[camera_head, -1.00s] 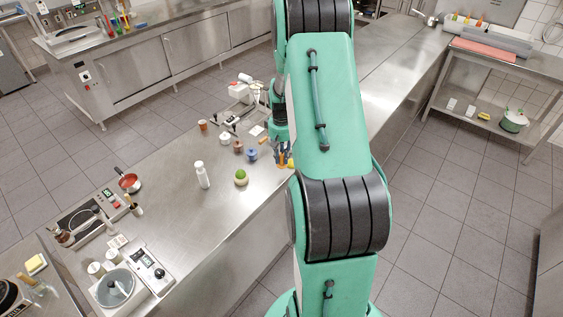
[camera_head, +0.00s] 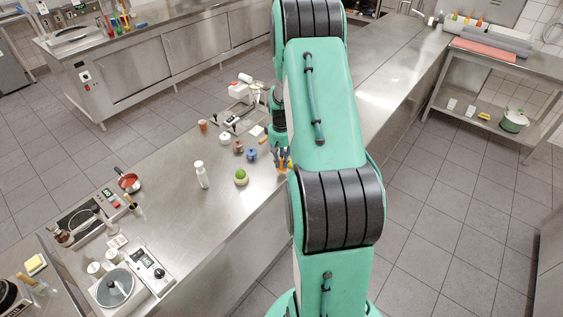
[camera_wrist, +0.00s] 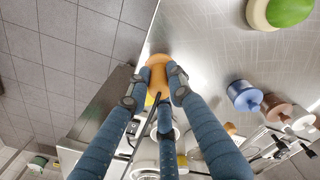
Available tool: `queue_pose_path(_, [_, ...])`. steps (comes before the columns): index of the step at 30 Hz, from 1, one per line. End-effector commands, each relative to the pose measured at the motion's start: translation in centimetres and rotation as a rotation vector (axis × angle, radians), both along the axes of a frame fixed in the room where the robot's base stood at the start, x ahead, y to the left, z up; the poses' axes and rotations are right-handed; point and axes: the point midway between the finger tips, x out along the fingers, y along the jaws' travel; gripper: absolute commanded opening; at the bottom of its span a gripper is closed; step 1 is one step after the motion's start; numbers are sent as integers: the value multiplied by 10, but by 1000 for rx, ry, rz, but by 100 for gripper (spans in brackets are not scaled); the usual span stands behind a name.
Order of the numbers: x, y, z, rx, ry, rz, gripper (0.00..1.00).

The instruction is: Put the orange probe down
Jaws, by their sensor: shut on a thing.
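The orange probe (camera_wrist: 158,72) is between the fingertips of my gripper (camera_wrist: 155,82) in the wrist view, its rounded orange part showing beyond the fingers. My gripper is shut on it. In the head view my gripper (camera_head: 282,158) is low over the steel counter (camera_head: 215,215), close to its front edge, and a little orange shows at the fingertips. Whether the probe touches the counter I cannot tell. My arm and fingers hide part of it.
A green-topped round object (camera_head: 241,177) and a white bottle (camera_head: 201,174) stand left of my gripper. Equipment (camera_head: 240,92) lies behind. The counter between the bottle and the red pan (camera_head: 129,182) is clear.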

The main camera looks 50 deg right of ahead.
Motion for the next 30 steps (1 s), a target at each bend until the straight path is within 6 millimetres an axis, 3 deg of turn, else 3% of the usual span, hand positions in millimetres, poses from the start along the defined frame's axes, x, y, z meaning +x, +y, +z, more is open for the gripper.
queue_pose_path(10, [0, 0, -2, 0, 0, 0, 0])
queue_pose_path(11, [0, 0, -3, 0, 0, 0, 23])
queue_pose_path(14, [0, 0, -2, 0, 0, 0, 39])
queue_pose_path(24, [0, 0, -1, 0, 0, 0, 39])
queue_pose_path(30, [0, 0, 10, 0, -1, 0, 39])
